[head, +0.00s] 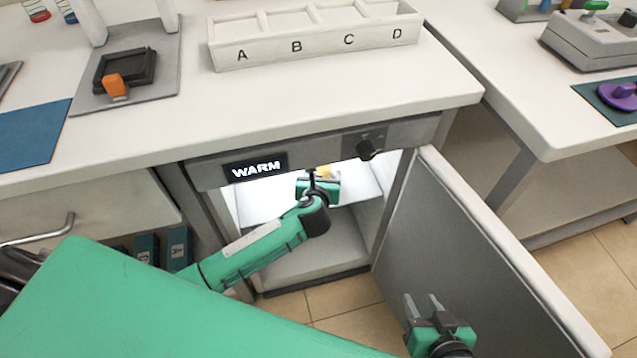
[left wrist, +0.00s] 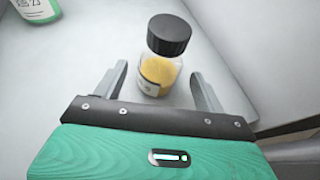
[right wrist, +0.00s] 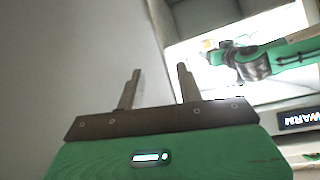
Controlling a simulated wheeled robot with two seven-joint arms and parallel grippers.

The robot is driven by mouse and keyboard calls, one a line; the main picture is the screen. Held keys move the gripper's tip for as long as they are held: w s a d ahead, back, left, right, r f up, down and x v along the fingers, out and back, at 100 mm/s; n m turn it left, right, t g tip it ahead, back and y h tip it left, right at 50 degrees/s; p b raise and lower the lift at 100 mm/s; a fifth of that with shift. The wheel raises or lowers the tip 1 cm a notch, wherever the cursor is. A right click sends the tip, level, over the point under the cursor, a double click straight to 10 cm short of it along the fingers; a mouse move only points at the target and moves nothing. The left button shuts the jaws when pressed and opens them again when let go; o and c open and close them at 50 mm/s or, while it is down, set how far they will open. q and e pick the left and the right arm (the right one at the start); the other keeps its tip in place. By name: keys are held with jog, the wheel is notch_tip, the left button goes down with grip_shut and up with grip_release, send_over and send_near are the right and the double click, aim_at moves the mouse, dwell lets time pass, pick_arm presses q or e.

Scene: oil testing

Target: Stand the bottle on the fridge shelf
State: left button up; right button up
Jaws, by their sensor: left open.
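A small clear bottle with yellow contents and a black cap (left wrist: 168,36) stands on the white shelf (left wrist: 100,36) in the left wrist view.
The fridge door (head: 450,250) stands open to the right. A green labelled container (left wrist: 38,10) is at the upper left of the left wrist view. The fridge's front bears a WARM display (head: 256,168). The counter (head: 330,100) above holds a rack lettered A to D (head: 320,50).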

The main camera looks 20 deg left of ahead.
pick_arm(q)
jog(key=p+v, duration=0.1)
jog(key=v, duration=0.6)
jog(key=s+d+r+n+g+h, duration=0.1)
jog(key=s+n+g+h, duration=0.1)
jog(key=s+n, duration=0.9)
jog(key=s+d+r+n+g+h, duration=0.1)
jog(key=s+n+g+h, duration=0.2)
jog(key=s+n, duration=0.9)
jog(key=n+h, duration=0.1)
jog(key=n, duration=0.7)
jog(key=shift+r, duration=0.35)
pick_arm(e)
jog(key=d+g, duration=0.1)
jog(key=s+d+g+h, duration=0.1)
jog(key=d, duration=0.1)
jog(key=shift+s+d+h, duration=0.15)
jog(key=shift+h, duration=0.15)
pick_arm(q)
jog(key=shift+s+d, duration=0.15)
